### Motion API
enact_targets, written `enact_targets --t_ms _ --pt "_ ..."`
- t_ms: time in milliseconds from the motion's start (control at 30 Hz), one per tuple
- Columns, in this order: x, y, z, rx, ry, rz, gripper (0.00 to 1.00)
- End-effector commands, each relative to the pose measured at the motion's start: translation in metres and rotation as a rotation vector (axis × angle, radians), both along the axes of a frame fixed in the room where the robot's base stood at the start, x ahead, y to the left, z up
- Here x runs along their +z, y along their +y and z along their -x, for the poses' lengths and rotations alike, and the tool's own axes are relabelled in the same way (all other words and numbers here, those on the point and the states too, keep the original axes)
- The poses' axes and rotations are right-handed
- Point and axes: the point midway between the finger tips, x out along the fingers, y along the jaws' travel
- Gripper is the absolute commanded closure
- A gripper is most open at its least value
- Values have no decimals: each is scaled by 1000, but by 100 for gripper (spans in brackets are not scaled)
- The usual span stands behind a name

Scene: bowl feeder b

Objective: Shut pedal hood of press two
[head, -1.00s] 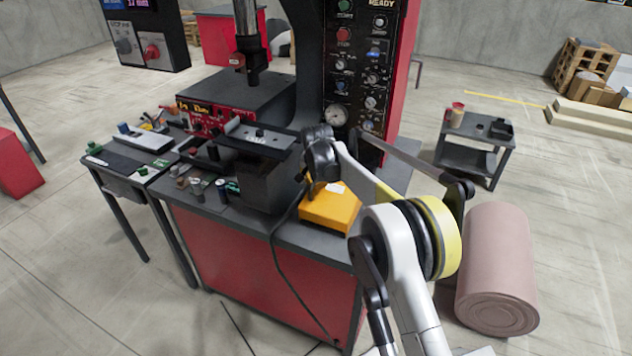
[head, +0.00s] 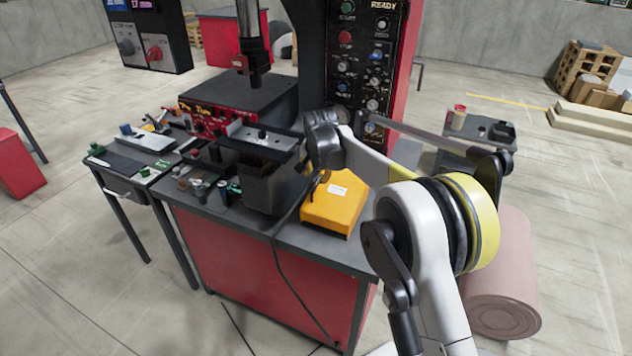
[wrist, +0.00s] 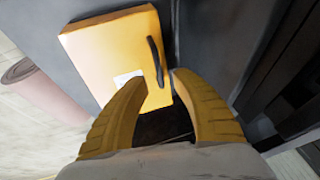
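The yellow pedal hood (head: 336,205) sits on the press table's front right part, with a white label on top. In the wrist view the hood (wrist: 112,50) fills the upper middle, with a dark curved handle (wrist: 154,61) along its right side. My gripper (wrist: 160,82) has its two yellow-brown fingers apart, tips close to the handle end of the hood. No object shows held between them. Whether the tips touch the hood or handle I cannot tell. A dark area lies beyond the hood's near edge, between the fingers. In the head view my wrist hangs just behind the hood's left corner.
The dark press column with its control panel (head: 360,65) rises behind the hood. A dark vise-like block (head: 268,185) stands left of it, and a black cable runs down the table front.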

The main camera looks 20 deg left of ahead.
Motion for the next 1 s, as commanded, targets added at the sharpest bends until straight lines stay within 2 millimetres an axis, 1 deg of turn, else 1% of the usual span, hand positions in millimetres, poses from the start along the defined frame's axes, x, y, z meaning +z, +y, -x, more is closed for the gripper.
enact_targets --t_ms 33,100,200,300,433,867,967,1000 --pt "11 -2 5 0 0 0 68" --pt "23 -5 10 0 0 0 68" --pt "36 -7 16 0 0 -1 68" --pt "44 -9 19 0 0 -1 68" --pt "48 -10 21 0 0 -1 68" --pt "49 -11 21 0 0 -1 68" --pt "59 -24 20 -1 -5 1 68" --pt "67 -35 20 -3 -9 1 68"
